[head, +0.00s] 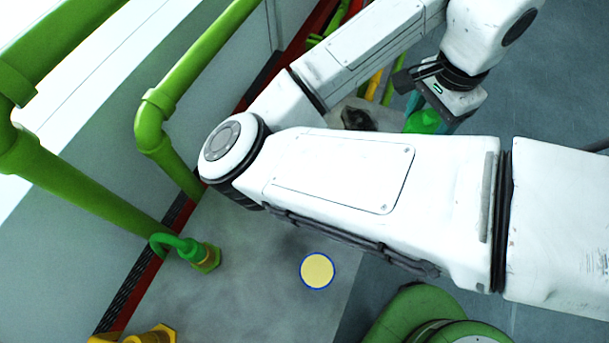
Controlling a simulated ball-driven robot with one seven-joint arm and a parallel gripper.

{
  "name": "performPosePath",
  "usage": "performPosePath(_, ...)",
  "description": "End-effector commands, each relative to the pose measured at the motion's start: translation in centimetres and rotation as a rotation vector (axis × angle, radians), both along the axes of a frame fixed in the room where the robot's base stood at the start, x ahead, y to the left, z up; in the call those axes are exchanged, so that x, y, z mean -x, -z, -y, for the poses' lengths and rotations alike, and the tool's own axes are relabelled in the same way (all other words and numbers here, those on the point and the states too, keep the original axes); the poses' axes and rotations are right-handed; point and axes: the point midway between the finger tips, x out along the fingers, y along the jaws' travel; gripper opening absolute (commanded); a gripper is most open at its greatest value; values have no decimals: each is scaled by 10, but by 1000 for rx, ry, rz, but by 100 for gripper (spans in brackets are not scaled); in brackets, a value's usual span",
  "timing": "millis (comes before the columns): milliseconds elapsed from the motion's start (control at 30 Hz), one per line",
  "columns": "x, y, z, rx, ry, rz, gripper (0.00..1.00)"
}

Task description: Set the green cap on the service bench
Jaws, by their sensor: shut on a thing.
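My gripper (430,119) is at the upper right, below the white wrist. Its teal fingers are shut on the green cap (422,122), of which only a bright green part shows; my arm hides what is below it. A grey flat surface, which looks like the service bench (240,290), runs along the wall from the lower left up behind my arm. A pale yellow disc with a blue rim (317,271) lies on it near its right edge, apart from my gripper.
A green hooked fitting (205,257) stands on the bench near the wall, and a yellow fitting (152,335) is at the bottom left. Thick green pipes (165,150) run along the wall. A dark lump (357,117) shows beside my gripper. Bare bench surrounds the disc.

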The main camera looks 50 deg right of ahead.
Motion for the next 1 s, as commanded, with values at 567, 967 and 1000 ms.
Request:
performPosePath(567, -23, 25, 30, 0, 64, -5, 33)
performPosePath(967, -89, 81, 60, 2, 68, -5, 33)
performPosePath(1000, -93, 86, 62, 1, 69, -5, 33)
